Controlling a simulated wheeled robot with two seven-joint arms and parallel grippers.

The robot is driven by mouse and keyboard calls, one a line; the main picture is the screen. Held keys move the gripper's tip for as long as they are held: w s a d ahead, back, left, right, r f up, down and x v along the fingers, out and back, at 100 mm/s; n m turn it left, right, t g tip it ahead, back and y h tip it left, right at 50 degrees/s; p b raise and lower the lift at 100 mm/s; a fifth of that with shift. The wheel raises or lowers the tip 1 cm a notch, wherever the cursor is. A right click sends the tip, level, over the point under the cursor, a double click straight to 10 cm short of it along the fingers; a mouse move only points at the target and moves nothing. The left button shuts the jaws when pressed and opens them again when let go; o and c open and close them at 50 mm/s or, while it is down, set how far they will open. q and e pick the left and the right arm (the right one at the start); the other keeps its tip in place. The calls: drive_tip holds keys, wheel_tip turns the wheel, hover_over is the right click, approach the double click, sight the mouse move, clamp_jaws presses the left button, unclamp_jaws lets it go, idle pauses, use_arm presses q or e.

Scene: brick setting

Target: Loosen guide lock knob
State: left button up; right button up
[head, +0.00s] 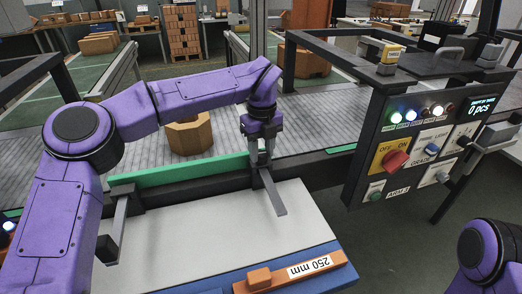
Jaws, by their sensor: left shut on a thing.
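My left gripper (264,151) points down at the right end of the green guide bar (180,171). It is shut on what looks like the guide lock knob, a small dark piece mostly hidden between the fingers. The knob sits at the top of a grey arm (271,193) that slants down over the pale table plate (210,221). A second grey arm (120,222) stands at the left end of the guide. My right gripper is out of view; only a purple part of my right arm shows at the lower right.
An orange block labelled 250 mm (300,271) lies at the front of the plate. A control panel (425,140) with lit lamps and a red switch stands at the right. A brown octagonal piece (190,135) rests on the roller conveyor (335,112) behind the guide.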

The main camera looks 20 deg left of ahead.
sight(261, 153)
use_arm(q)
drive_tip(key=shift+f, duration=0.1)
drive_tip(key=o, duration=1.1)
drive_tip(key=shift+a, duration=0.1)
drive_tip(key=shift+c, duration=0.2)
wheel_tip(261, 153, up, 11)
drive_tip(key=shift+f+p, duration=0.2)
drive_tip(key=shift+p, duration=0.2)
